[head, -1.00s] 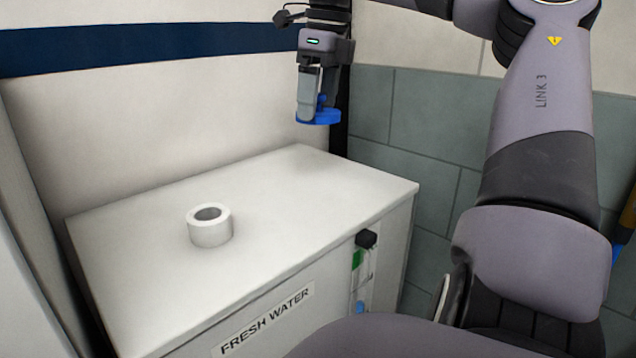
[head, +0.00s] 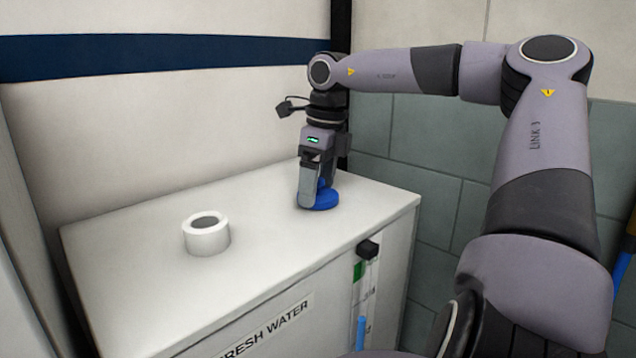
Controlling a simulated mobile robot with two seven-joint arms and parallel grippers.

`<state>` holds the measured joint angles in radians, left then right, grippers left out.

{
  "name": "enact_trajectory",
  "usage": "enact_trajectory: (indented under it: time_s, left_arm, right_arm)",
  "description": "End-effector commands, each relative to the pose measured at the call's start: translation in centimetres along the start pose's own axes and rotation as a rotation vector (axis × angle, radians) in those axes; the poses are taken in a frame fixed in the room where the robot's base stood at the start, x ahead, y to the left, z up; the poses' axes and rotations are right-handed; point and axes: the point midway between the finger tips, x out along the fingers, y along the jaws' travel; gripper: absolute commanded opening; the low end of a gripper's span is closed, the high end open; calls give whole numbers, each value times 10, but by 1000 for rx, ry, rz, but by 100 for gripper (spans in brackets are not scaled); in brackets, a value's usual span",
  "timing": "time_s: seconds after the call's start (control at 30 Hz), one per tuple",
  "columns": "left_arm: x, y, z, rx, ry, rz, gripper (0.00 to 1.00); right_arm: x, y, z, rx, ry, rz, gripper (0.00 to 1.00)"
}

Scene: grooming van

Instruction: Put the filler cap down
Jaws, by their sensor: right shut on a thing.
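The blue filler cap (head: 322,201) is a round disc with a raised grip, low over the back right part of the white fresh water tank's top (head: 270,235). It looks to be at the surface, but I cannot tell whether it touches. My right gripper (head: 316,190) points down and is shut on the cap's grip. The fingers hide part of the cap. A white ring-shaped filler neck (head: 206,234) stands on the tank top to the left, open at its top and apart from the cap. My left gripper is not in view.
A black knob (head: 367,249) and a level gauge (head: 362,295) are on the tank's front face. A wall stands behind the tank, and grey tiles (head: 425,190) are on the right. The tank top between neck and cap is clear.

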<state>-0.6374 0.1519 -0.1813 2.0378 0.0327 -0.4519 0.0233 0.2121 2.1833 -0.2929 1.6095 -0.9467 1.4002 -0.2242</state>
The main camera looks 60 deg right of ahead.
Motion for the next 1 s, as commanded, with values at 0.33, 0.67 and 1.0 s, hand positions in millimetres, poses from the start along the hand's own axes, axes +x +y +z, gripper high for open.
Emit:
enact_trajectory:
  time_s: [0.33, 0.67, 1.0]
  left_arm:
    - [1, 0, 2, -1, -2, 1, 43]
    - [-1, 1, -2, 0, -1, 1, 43]
    - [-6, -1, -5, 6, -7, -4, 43]
  right_arm:
    - [3, 0, 0, 0, 0, 0, 100]
    - [-11, 0, 1, 1, -2, -3, 100]
    - [-83, -1, 1, 2, -2, -3, 100]
